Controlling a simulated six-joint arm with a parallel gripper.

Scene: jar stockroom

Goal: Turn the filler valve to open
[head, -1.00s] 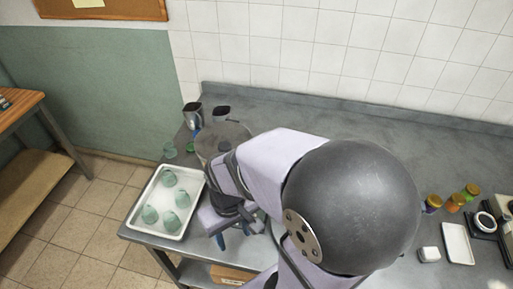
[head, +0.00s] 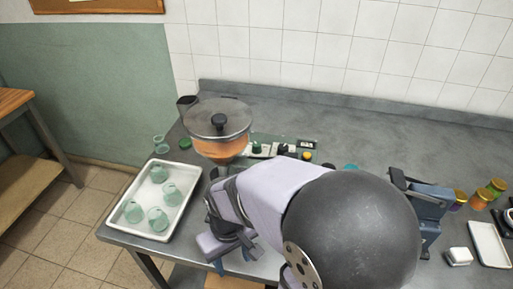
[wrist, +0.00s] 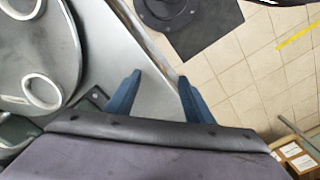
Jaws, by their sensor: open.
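The filler is a pot-like hopper (head: 220,150) with a grey lid and black knob, orange at its lower part, at the back left of the bench in the head view. A panel (head: 290,143) with dark knobs and a yellow-orange button is beside it. I cannot make out which part is the valve or how it is turned; my arm may hide it. My gripper (wrist: 158,92) is open, with two blue fingers apart and nothing between them in the wrist view. It is over the bench's front edge, in front of the hopper and apart from it.
A white tray (head: 118,219) with several green glass jars is at the left front edge. A dark cup (head: 187,104) stands behind the hopper. A dark blue device (head: 430,203), small orange and yellow-lidded jars and a white tray (head: 490,244) are at the right. The back bench is clear.

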